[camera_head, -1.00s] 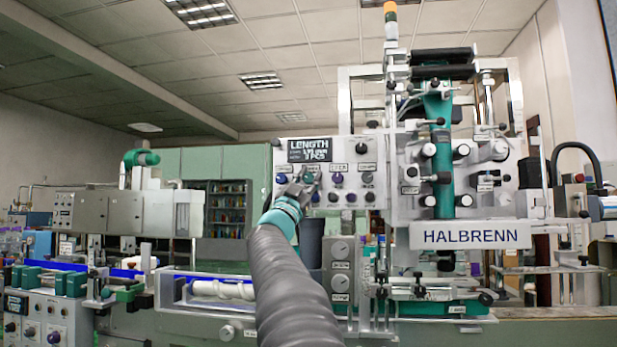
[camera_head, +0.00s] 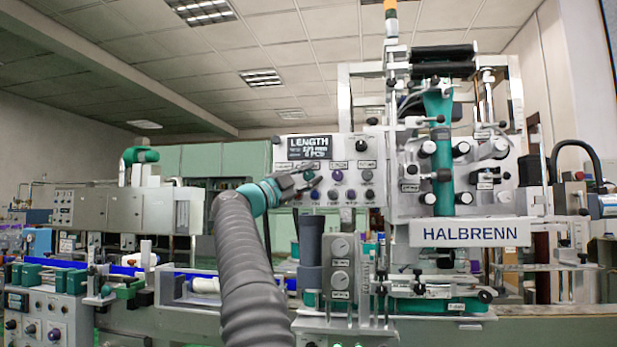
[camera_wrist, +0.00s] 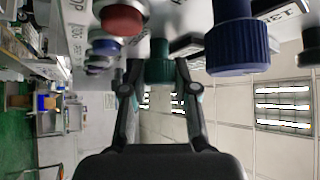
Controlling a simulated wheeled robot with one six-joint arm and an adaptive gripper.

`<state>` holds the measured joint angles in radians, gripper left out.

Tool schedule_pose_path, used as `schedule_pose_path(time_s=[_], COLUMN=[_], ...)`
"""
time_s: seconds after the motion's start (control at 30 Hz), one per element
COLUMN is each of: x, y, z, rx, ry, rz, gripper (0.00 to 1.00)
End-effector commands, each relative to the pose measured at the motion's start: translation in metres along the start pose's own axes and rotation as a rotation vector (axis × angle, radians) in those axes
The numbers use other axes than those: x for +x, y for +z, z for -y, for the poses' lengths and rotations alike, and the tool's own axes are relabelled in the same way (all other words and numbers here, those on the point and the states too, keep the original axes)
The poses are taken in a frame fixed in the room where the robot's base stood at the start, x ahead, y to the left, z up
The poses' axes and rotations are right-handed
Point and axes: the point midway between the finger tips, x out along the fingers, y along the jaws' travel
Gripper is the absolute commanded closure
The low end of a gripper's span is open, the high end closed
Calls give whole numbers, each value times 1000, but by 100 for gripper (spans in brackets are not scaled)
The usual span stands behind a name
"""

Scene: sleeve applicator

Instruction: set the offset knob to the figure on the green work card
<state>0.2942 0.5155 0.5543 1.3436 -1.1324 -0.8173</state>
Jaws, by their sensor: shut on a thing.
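My gripper (camera_head: 306,180) is at the left part of the machine's control panel (camera_head: 330,214) in the head view. In the wrist view my gripper (camera_wrist: 157,72) has its two fingers on either side of a dark green ribbed knob (camera_wrist: 158,62) and is shut on it. A larger blue knob (camera_wrist: 237,45) is to its right and a red button (camera_wrist: 122,20) to its left. I cannot tell which knob is named offset. I cannot make out a green work card.
A dark display (camera_head: 310,148) headed LENGTH is above my gripper; its figures are blurred. A dark cylinder (camera_head: 311,240) stands below.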

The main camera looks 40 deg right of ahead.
Motion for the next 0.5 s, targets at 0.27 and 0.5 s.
schedule_pose_path(time_s=[0.27, 0.5], x=[0, 0], y=[-1, -1], z=[0, 0], rx=[28, 31], ry=[27, 32], rz=[-3, -3], gripper=[100, 100])
